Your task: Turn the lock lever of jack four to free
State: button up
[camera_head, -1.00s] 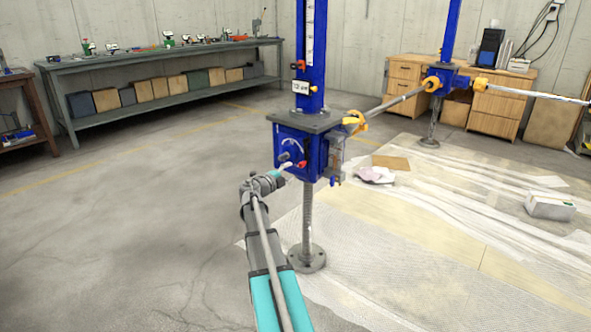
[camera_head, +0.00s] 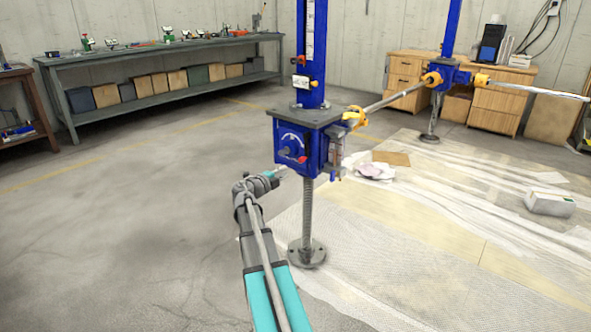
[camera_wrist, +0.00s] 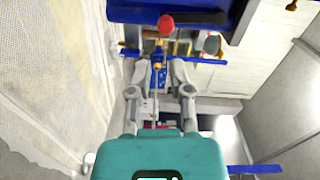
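The near jack has a blue gearbox housing (camera_head: 318,150) on a threaded screw, below a blue column. I cannot read which number it bears. Its front face has a round dial with a pale arc and a small red-tipped lever (camera_head: 302,159) at the lower right. In the wrist view a red knob (camera_wrist: 166,22) stands out from the blue housing (camera_wrist: 190,12). My gripper (camera_wrist: 159,92) is open there, with nothing between its fingers, and the knob lies beyond the fingertips. In the head view my gripper (camera_head: 276,177) is just below and left of the housing, apart from the lever.
A yellow-jointed shaft (camera_head: 390,101) runs from the near jack to a second blue jack (camera_head: 441,77). A flanged foot (camera_head: 307,252) stands by plastic sheeting (camera_head: 420,235). A workbench (camera_head: 160,68) is at the back left. The floor on the left is clear.

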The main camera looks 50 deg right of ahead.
jog(key=s+d+f+n+t+b, duration=0.1)
jog(key=f, duration=0.1)
jog(key=s+d+f+t+y, duration=0.1)
jog(key=s+t, duration=0.1)
jog(key=shift+s+d+f+n+t+y+b, duration=0.2)
jog(key=shift+d+f+n+t+y+b, duration=0.1)
jog(key=shift+d+f+n+b, duration=0.1)
grip_shut()
jog(key=s+r+n+t+y+b, duration=0.1)
jog(key=s+n+t+y+b, duration=0.1)
jog(key=s+t, duration=0.7)
jog(key=shift+s+d+r+n+t+b, duration=0.2)
jog(key=shift+s+n+t+b, duration=0.2)
jog(key=shift+s+n+b, duration=0.4)
jog(key=shift+w, duration=0.15)
jog(key=w+a+p+x, duration=0.2)
jog(key=x, duration=1)
jog(key=shift+w+d+r, duration=0.15)
jog(key=shift+d+r, duration=0.05)
jog(key=shift+d, duration=0.05)
